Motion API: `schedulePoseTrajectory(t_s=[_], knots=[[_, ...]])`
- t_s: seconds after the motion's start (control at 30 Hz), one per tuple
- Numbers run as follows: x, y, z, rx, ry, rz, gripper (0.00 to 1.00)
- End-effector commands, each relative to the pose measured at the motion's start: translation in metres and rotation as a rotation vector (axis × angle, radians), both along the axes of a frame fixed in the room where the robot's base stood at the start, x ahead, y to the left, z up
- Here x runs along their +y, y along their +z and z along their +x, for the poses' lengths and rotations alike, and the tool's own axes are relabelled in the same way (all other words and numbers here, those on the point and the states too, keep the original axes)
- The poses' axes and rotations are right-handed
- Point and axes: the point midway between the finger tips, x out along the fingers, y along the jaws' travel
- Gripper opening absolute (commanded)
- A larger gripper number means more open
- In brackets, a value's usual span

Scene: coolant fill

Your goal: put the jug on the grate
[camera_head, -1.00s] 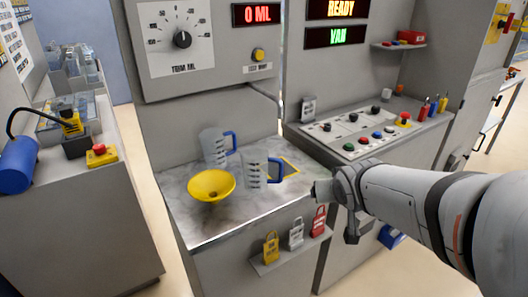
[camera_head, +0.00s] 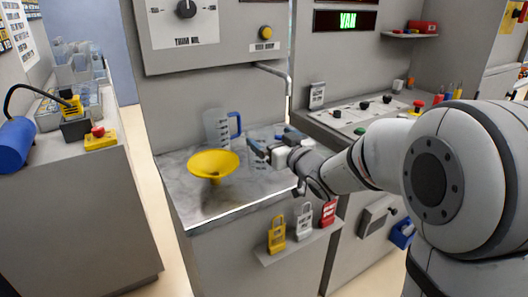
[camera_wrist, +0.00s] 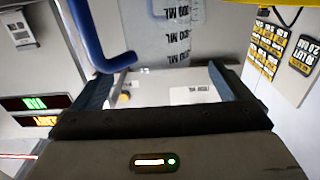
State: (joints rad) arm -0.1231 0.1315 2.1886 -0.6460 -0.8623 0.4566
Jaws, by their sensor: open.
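The back jug (camera_head: 217,128) stands upright beside the wall. The yellow-edged grate is largely hidden behind the gripper in the head view.
A yellow funnel (camera_head: 214,164) stands left of my gripper on the marble counter (camera_head: 190,205). A bent spout (camera_head: 279,72) hangs from the wall above. A control panel (camera_head: 352,118) lies to the right.

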Motion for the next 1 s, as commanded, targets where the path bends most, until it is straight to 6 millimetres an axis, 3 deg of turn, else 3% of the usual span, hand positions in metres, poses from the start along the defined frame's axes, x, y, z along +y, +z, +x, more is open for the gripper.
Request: schedulePoseTrajectory(t_s=[0.23, 0.53, 1.0], knots=[[0.02, -0.001, 0.03, 0.001, 0.0, 0.001, 0.97], [0.023, 0.0, 0.034, 0.0, -0.002, 0.0, 0.97], [0.022, 0.0, 0.034, 0.001, -0.003, -0.001, 0.6]])
